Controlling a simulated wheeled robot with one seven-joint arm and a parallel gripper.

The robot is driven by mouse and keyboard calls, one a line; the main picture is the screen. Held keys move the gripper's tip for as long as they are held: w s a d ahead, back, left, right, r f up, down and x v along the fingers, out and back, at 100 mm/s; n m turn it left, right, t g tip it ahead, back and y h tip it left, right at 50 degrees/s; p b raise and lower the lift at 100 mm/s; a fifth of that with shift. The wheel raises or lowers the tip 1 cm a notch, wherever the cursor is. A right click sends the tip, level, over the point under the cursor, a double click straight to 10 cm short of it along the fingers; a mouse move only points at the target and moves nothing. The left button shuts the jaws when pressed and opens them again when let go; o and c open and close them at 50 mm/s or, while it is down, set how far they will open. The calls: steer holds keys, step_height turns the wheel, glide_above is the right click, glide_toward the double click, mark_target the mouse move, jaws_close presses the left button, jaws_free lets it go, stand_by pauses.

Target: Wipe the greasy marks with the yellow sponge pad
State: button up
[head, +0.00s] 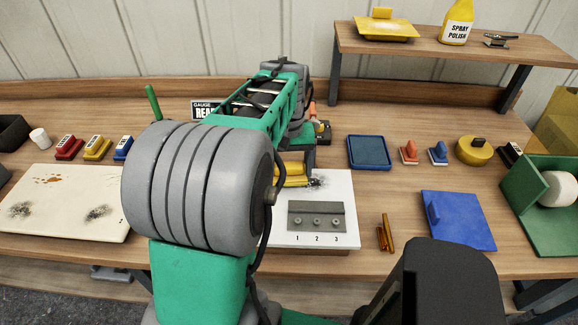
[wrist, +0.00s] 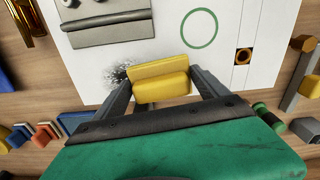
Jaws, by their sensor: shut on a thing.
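My gripper (wrist: 160,88) is shut on the yellow sponge pad (wrist: 158,72), one finger at each end. The pad also shows in the head view (head: 291,181), partly behind my arm. It is over the white board (head: 341,186); I cannot tell whether it touches the surface. A dark speckled greasy mark (wrist: 116,76) lies beside the pad on this board, and shows in the head view (head: 317,182). On the cream board (head: 60,222) at the left are two dark smudges (head: 97,213) (head: 19,209) and some brown spots (head: 48,180).
A grey plate with numbered knobs (head: 317,216) sits on the white board. Amber rods (head: 385,233), a blue panel (head: 457,220) and a blue tray (head: 369,152) lie to the right. Coloured stamps (head: 97,147) line the back left. A raised shelf (head: 455,46) holds spray polish (head: 457,22).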

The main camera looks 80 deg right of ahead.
steer(key=shift+f+b, duration=0.5)
steer(key=shift+f, duration=0.4)
